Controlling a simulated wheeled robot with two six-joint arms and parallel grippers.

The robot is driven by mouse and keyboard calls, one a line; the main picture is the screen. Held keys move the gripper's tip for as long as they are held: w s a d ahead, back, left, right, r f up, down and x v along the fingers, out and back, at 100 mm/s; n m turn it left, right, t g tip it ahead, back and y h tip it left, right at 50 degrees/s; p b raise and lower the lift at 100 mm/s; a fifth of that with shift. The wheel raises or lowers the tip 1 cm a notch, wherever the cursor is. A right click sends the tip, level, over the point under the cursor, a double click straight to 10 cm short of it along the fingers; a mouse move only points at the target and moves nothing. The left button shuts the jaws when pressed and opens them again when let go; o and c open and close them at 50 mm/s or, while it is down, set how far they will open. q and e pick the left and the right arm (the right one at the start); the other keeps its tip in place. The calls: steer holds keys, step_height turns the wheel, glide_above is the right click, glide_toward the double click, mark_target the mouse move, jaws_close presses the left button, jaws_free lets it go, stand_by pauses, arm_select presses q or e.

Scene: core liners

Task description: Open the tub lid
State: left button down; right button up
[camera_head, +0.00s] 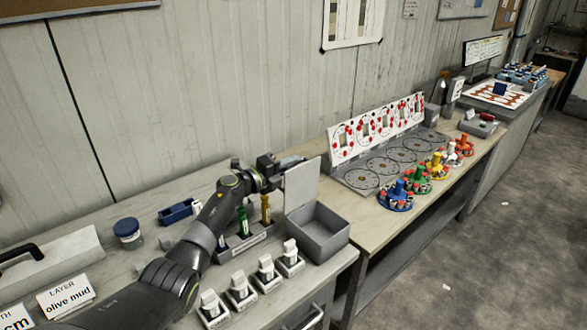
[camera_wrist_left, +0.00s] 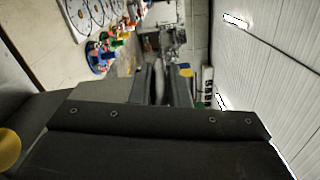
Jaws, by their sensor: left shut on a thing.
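The grey tub (camera_head: 322,238) stands at the right end of the near bench, its inside showing and empty. Its flat grey lid (camera_head: 302,187) stands roughly upright at the tub's left side. My left gripper (camera_head: 289,163) is at the lid's top edge and shut on it; the fingertips are partly hidden by the lid. In the left wrist view the gripper's dark fingers (camera_wrist_left: 157,84) show at the middle, with a grey panel that looks like the lid (camera_wrist_left: 104,91) beside them. My right gripper is in neither view.
A rack with green and amber bottles (camera_head: 244,238) stands left of the tub. Several white-topped blocks (camera_head: 266,270) line the front. Coloured knobs (camera_head: 396,196) stand on the bench to the right.

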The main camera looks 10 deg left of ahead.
arm_select(q)
steer(key=shift+w+a+f, duration=0.1)
steer(key=shift+a, duration=0.05)
stand_by(0.3)
steer(key=c, duration=1.4)
jaws_free()
steer(key=shift+a, duration=0.1)
steer(key=shift+s+a, duration=0.15)
steer(key=shift+s, duration=0.15)
steer(key=v, duration=1.6)
steer(key=shift+s+a+b, duration=0.2)
steer(key=shift+s+b, duration=0.1)
steer(key=shift+b, duration=0.05)
